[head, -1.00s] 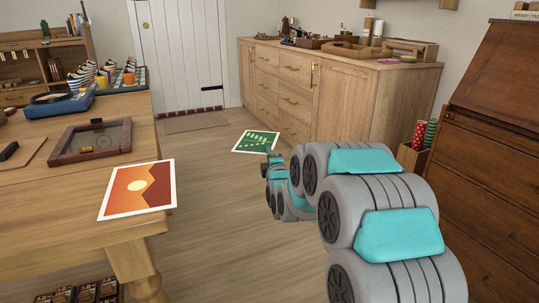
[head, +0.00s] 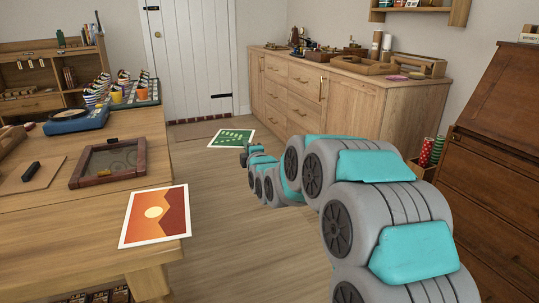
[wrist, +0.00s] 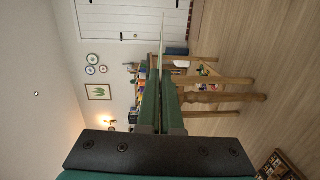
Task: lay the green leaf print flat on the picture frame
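The green leaf print (head: 231,139), a white-bordered sheet with pale leaves, is at the end of my arm in the head view, beyond the table's right side. My gripper (head: 246,153) is shut on its near edge and holds it above the floor. In the wrist view the print (wrist: 162,38) shows edge-on as a thin line between the green fingers (wrist: 161,88). The picture frame (head: 110,179), dark reddish wood with a grey panel, lies on the table, left of my gripper and apart from the print. A small tan piece is on its near edge.
An orange sunset print (head: 155,216) lies at the table's (head: 60,240) right edge, near the frame. A board with a black-handled tool (head: 31,172) is left of the frame. A blue device (head: 78,120) and several striped cups stand behind. A wooden cabinet (head: 335,98) stands right.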

